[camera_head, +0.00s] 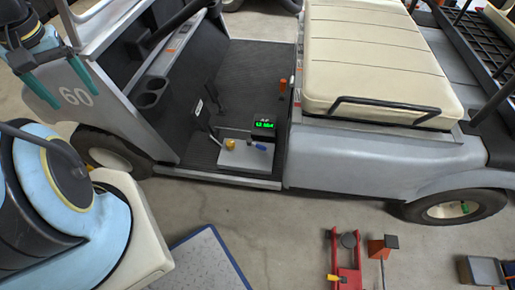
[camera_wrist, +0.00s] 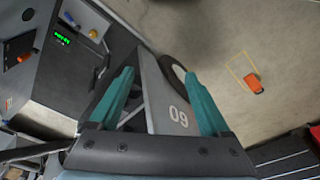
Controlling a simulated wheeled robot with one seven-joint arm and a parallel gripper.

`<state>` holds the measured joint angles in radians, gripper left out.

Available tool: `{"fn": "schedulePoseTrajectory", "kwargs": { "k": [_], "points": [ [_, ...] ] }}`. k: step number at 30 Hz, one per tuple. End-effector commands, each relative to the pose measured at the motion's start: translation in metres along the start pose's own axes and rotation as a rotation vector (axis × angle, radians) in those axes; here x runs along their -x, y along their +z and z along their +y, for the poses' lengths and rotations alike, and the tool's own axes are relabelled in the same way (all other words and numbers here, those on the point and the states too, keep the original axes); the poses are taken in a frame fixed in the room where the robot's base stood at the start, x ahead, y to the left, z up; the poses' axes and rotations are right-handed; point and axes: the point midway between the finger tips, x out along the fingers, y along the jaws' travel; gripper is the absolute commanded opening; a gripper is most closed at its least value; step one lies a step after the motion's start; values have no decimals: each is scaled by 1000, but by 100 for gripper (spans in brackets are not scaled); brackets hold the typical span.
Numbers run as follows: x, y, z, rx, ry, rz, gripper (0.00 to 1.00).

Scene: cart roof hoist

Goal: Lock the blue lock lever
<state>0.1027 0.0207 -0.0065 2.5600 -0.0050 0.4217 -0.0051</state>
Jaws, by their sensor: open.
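The blue lock lever (camera_head: 259,147) is small and sits at the right front of a light grey plate (camera_head: 238,160) on the cart's floor edge. A yellow knob (camera_head: 230,144) is on the plate's left, and a black box with a green display (camera_head: 264,125) stands behind the lever. In the wrist view the lever (camera_wrist: 69,18) is tiny at the upper left, near the yellow knob (camera_wrist: 93,33) and display (camera_wrist: 62,39). My gripper (camera_head: 72,94) is at the left, well apart from the lever. Its teal fingers are spread and empty in the wrist view (camera_wrist: 158,73).
The cart's front panel marked 60 (camera_head: 76,97) is beside my gripper. The cream seat (camera_head: 375,55) bounds the footwell on the right. A red stand (camera_head: 346,275) and an orange block (camera_head: 377,249) are on the floor at lower right. The floor before the plate is clear.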

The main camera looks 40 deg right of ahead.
Motion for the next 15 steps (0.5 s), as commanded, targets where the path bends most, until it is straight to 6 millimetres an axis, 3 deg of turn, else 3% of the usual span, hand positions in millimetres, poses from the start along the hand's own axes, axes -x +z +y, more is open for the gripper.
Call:
{"fn": "schedulePoseTrajectory", "kwargs": {
  "k": [6,9,12,15],
  "points": [
    [0,0,0,0,0,0,80],
    [-5,-2,2,3,1,0,69],
    [-26,-10,13,19,8,0,59],
    [-62,-25,36,56,21,1,59]
  ]
}}
